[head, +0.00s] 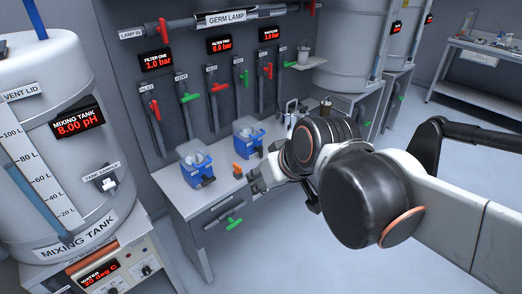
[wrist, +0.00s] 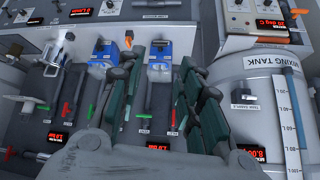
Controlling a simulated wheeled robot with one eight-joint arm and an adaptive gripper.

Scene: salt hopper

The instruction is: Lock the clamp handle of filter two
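Two blue filter housings with pale round tops stand on the grey bench. Filter two (head: 248,133) is the right one in the head view, and filter one (head: 194,162) is the left one. In the upside-down wrist view, filter two (wrist: 103,58) is on the left and filter one (wrist: 160,70) on the right. A dark clamp handle (head: 258,150) shows on filter two's front; I cannot tell whether it is locked. My gripper (head: 258,180) is in front of the bench, near filter two and apart from it. Its green-padded fingers (wrist: 162,62) are spread wide and empty.
A small orange object (head: 238,170) sits on the bench between the filters. Red and green valve handles line the pipes behind. A green-handled valve (head: 233,222) sticks out below the bench front. The mixing tank (head: 50,130) stands at left. Open floor lies at right.

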